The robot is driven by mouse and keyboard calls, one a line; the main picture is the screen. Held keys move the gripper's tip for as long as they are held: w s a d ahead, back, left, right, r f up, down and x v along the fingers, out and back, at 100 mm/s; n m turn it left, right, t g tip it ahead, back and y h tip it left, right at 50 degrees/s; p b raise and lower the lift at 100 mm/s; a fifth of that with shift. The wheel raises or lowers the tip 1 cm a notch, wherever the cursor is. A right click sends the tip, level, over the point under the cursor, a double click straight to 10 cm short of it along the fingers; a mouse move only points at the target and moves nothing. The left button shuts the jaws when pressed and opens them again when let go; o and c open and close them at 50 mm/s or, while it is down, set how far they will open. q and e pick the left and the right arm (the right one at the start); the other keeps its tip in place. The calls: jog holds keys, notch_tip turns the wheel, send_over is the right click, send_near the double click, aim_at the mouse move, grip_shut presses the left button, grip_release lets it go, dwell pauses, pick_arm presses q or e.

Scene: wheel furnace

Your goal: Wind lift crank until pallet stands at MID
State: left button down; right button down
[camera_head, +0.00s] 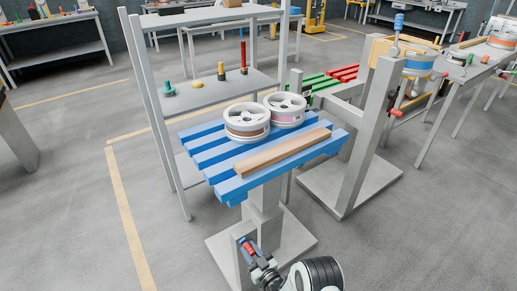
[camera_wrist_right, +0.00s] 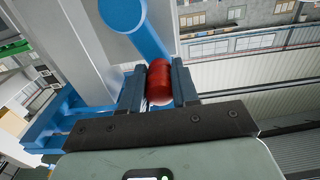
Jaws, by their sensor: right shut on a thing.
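The blue slatted pallet (camera_head: 205,150) rests on top of the grey lift column (camera_head: 264,200) in the middle of the head view. The crank's red handle (camera_head: 249,248) is low on the front of the lift. In the right wrist view, the red handle (camera_wrist_right: 160,80) sits between my right gripper's fingers, with the blue crank arm (camera_wrist_right: 148,38) behind it. My right gripper (camera_head: 256,262) is shut on this handle. My left gripper is not in view. I see no readable MID mark.
Two white wheels (camera_head: 246,118) and a wooden bar (camera_head: 270,155) lie on the pallet. A grey shelf rack (camera_head: 205,95) stands behind it. A grey post frame (camera_head: 362,140) stands close on the right. Floor at the left is clear.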

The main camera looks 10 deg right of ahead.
jog(key=shift+w+d+f, duration=0.1)
jog(key=shift+w+d, duration=0.05)
jog(key=shift+d, duration=0.45)
jog(key=shift+w+d+f, duration=0.1)
jog(key=shift+d, duration=0.45)
